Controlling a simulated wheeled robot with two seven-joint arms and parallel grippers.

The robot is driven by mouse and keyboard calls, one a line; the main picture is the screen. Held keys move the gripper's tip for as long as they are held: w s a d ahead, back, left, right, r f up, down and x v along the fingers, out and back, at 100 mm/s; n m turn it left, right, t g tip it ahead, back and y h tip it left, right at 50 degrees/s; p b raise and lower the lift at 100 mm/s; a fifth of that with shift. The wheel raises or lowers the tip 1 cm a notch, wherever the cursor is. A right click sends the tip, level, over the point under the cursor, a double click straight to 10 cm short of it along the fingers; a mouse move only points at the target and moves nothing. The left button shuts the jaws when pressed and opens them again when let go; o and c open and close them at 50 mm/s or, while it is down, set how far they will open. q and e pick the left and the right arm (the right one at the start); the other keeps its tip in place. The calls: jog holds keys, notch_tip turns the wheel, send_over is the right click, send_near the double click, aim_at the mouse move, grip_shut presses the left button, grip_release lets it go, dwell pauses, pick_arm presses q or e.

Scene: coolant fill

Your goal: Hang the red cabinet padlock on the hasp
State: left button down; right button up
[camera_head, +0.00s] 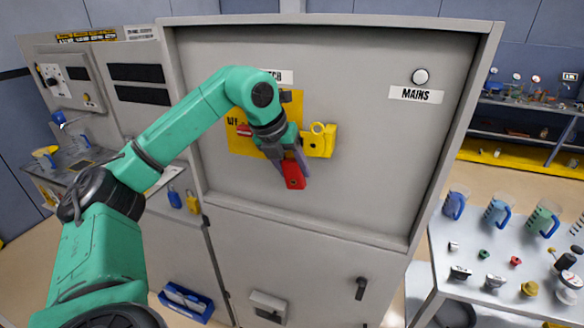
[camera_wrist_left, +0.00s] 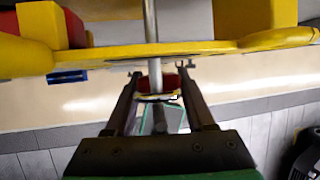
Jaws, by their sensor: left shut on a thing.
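The red padlock (camera_head: 293,177) is at the tips of my left gripper (camera_head: 290,162), in front of the grey cabinet door. The gripper is shut on it; its fingers hide part of the lock. The yellow hasp (camera_head: 320,141) is on the door, just above and to the right of the padlock. I cannot tell whether the shackle touches it. In the left wrist view the fingers (camera_wrist_left: 158,85) lie either side of a grey metal rod (camera_wrist_left: 151,25), near a yellow edge (camera_wrist_left: 170,51). Which part each is stays unclear there. My right gripper is not in view.
A yellow board (camera_head: 238,143) with a red item is on the door left of the gripper, partly behind my arm. Blue (camera_head: 174,198) and yellow (camera_head: 193,202) padlocks hang at the left. A table (camera_head: 455,247) with jugs and small parts stands at the right.

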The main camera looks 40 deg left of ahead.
pick_arm(q)
jog(key=shift+c, duration=0.9)
grip_release()
jog(key=shift+d+f, duration=0.1)
jog(key=shift+s+r, duration=0.15)
jog(key=shift+r, duration=0.3)
jog(key=d+p+v, duration=0.1)
jog(key=p+v, duration=0.1)
jog(key=v, duration=1.1)
jog(key=shift+a+r, duration=0.3)
jog(key=shift+a, duration=0.15)
